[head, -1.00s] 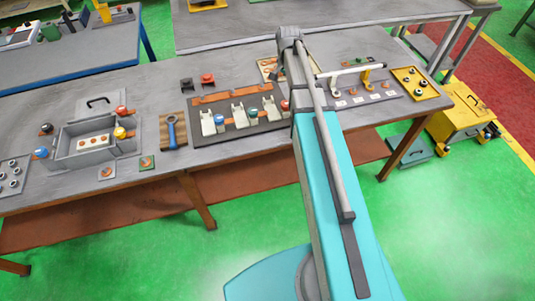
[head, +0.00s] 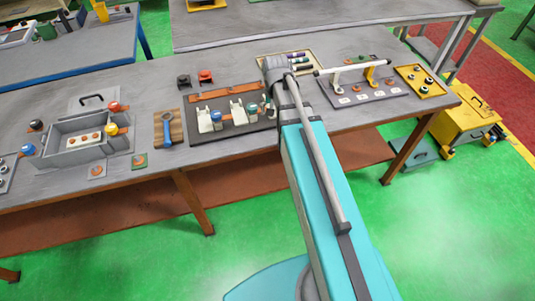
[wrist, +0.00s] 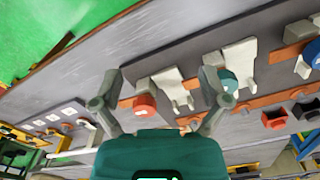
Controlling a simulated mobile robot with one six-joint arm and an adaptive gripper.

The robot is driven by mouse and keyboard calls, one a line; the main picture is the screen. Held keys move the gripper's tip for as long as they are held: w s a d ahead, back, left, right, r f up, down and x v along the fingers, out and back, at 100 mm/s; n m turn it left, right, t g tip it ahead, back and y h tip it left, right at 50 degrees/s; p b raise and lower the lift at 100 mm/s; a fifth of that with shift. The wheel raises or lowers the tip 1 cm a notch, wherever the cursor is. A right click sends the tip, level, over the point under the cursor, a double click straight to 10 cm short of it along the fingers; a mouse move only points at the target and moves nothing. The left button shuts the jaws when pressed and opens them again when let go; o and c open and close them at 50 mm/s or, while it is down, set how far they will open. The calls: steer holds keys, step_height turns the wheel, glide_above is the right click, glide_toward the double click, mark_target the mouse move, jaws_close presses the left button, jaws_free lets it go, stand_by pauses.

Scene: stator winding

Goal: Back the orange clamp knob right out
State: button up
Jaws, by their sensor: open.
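The orange clamp knob (wrist: 145,104) shows in the wrist view on a pale metal clamp on the dark fixture board. It lies between the fingers of my gripper (wrist: 160,82), nearer the left finger, and no contact shows. My gripper is open and empty, with its fingers wide apart. A teal knob (wrist: 229,80) on the neighbouring clamp is close to the right finger, and a blue knob (wrist: 312,54) is farther right. In the head view my arm hides the orange knob and my gripper; the blue knob (head: 215,115) and teal knob (head: 252,108) show.
Left of the fixture board (head: 205,137) lie a blue wrench (head: 167,129) and a grey box (head: 72,157) with coloured knobs. To the right are a rack with a white bar (head: 350,69) and a yellow tray (head: 427,88). Bare bench lies along the front edge.

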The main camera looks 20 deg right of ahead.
steer(key=s+a+f+n+b, duration=0.4)
steer(key=s+a+f+b, duration=0.1)
steer(key=s, duration=0.4)
step_height(320, 180, down, 2)
steer(key=shift+s+a+f+n+b, duration=0.2)
steer(key=shift+s+n+b, duration=0.15)
steer(key=shift+b, duration=0.55)
